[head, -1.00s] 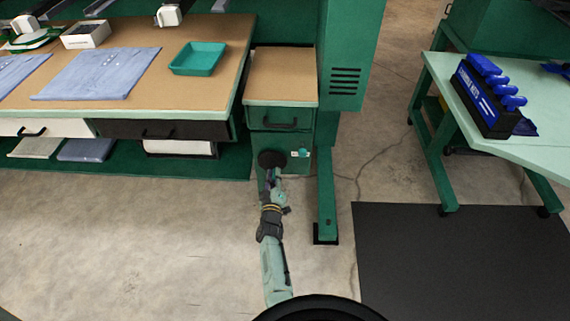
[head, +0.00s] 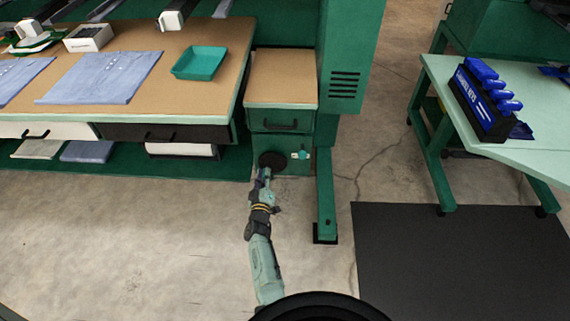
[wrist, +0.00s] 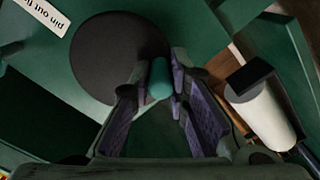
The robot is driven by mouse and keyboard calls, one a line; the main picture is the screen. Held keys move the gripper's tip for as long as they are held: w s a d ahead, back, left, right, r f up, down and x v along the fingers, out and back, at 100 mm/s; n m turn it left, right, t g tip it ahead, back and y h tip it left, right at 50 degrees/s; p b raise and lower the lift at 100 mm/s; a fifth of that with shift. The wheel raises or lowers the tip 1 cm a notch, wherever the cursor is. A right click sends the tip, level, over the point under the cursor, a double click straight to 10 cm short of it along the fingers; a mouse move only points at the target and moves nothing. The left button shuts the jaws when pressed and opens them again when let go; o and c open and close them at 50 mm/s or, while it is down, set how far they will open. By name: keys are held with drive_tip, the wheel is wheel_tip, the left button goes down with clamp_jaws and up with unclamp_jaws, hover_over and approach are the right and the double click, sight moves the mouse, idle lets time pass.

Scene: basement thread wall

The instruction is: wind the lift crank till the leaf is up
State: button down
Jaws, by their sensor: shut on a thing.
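The lift crank shows in the head view as a dark round disc (head: 272,160) low on the front of the green cabinet. In the wrist view the disc (wrist: 110,58) fills the upper middle, with a teal handle (wrist: 160,80) at its edge. My gripper (wrist: 162,92) has its purple-lined fingers closed on both sides of this handle. In the head view my gripper (head: 265,176) is at the disc's lower left edge, and the handle is hidden. A small teal pin (head: 300,155) sits right of the disc. I cannot tell which surface is the leaf.
A worktable (head: 190,95) with a folded shirt (head: 103,77) and teal tray (head: 200,63) stands left of the cabinet (head: 282,90). A green post (head: 326,195) stands right of it. Farther right are a black mat (head: 450,260) and a table with a blue rack (head: 482,100).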

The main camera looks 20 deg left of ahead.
sight(259, 162)
drive_tip(key=a+r+p, duration=0.2)
drive_tip(key=r, duration=0.1)
drive_tip(key=r+p, duration=0.1)
drive_tip(key=shift+s+a+r, duration=0.25)
drive_tip(key=shift+s+a, duration=0.05)
drive_tip(key=shift+a, duration=0.1)
drive_tip(key=c, duration=1.8)
unclamp_jaws()
drive_tip(key=shift+d, duration=0.1)
drive_tip(key=shift+o, duration=1.4)
drive_tip(key=shift+d+f, duration=0.15)
drive_tip(key=shift+f, duration=0.05)
drive_tip(key=shift+w+d+f, duration=0.1)
drive_tip(key=shift+d, duration=0.05)
drive_tip(key=shift+d, duration=0.1)
drive_tip(key=shift+d+f+b, duration=0.3)
drive_tip(key=shift+f+b, duration=0.15)
drive_tip(key=shift+f, duration=0.1)
